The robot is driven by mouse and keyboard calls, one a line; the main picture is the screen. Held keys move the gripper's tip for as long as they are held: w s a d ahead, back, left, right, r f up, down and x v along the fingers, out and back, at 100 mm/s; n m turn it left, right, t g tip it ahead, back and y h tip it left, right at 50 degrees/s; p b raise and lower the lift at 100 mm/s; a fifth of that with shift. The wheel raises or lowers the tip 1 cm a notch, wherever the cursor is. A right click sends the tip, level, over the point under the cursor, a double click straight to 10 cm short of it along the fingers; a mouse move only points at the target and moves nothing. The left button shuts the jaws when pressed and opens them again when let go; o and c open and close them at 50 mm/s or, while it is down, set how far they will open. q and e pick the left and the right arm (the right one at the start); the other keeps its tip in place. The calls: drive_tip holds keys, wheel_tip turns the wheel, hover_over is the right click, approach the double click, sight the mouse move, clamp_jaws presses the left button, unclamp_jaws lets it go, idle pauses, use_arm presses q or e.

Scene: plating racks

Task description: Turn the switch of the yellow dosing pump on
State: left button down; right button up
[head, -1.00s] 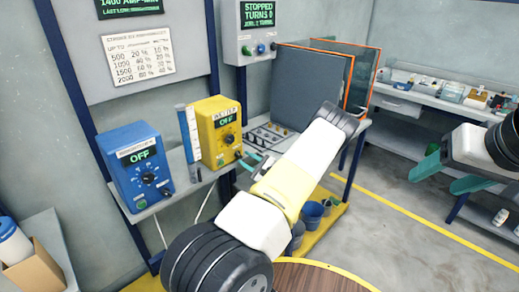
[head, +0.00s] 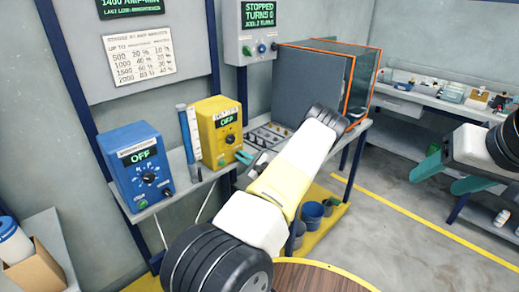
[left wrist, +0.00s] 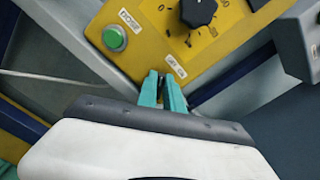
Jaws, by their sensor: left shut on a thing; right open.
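The yellow dosing pump (head: 209,127) stands on the shelf against the wall, and its display (head: 228,120) reads OFF. In the left wrist view its yellow front (left wrist: 155,42) shows a black dial knob (left wrist: 198,12), a green button (left wrist: 114,38) and a small OFF/ON label (left wrist: 176,66). My left gripper (head: 243,156) is at the pump's lower right front. In the left wrist view its teal fingertips (left wrist: 164,82) are close together just beside that label, shut on the small switch, which they mostly hide. My right gripper (head: 446,176) is open and empty at the far right, away from the pump.
A blue power unit (head: 133,160), also reading OFF, stands left of the pump, with a clear cylinder (head: 188,131) between. A grey tank with orange edges (head: 310,88) is to the right. Buckets (head: 312,214) sit below. A round wooden top (head: 310,277) is in front.

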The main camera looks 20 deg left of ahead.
use_arm(q)
drive_tip(key=shift+m, duration=0.4)
drive_tip(key=shift+w+d+m, duration=0.1)
drive_tip(key=shift+w+m, duration=0.1)
drive_tip(key=shift+m, duration=1.95)
drive_tip(key=shift+w+d+m, duration=0.1)
drive_tip(key=shift+w+m, duration=0.05)
drive_tip(key=shift+m, duration=2.05)
drive_tip(key=shift+w+d+m, duration=0.1)
drive_tip(key=shift+w+m, duration=0.1)
drive_tip(key=shift+m, duration=1.95)
drive_tip(key=c, duration=1.5)
unclamp_jaws()
drive_tip(key=shift+v, duration=3.85)
